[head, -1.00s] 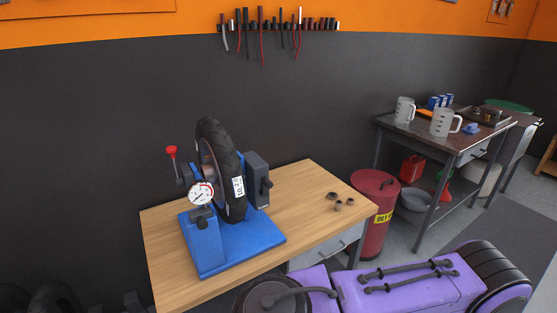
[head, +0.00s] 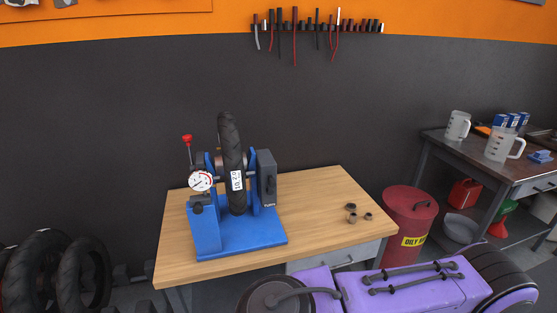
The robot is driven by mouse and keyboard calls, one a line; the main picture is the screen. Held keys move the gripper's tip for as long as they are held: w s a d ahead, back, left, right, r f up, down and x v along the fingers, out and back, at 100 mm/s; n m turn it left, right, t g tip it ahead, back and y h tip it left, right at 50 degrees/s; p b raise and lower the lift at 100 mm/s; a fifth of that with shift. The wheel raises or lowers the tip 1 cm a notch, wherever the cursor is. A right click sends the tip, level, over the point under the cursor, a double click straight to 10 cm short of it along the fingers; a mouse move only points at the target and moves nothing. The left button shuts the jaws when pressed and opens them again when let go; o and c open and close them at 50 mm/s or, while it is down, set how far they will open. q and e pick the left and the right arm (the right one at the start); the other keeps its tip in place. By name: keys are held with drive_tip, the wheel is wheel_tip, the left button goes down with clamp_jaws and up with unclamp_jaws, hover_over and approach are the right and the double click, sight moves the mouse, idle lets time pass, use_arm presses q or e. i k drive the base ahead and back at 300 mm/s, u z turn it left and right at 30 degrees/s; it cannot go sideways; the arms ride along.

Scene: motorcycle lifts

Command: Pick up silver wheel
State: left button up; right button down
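A wheel with a black tyre (head: 231,150) stands upright in a blue balancing stand (head: 235,245) on the wooden table. It is seen nearly edge-on, so its rim colour is hard to tell. Several dark tyres or wheels (head: 82,275) stand upright on the floor at the lower left, cut by the frame edge. I cannot make out a clearly silver wheel. Neither of my grippers shows.
The wooden table (head: 320,215) has free room on its right, with small metal parts (head: 351,215). A red oily-waste bin (head: 410,222) stands right of it. A metal workbench (head: 465,150) with jugs is further right.

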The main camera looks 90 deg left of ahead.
sight(232, 164)
drive_tip(key=u, duration=2.3)
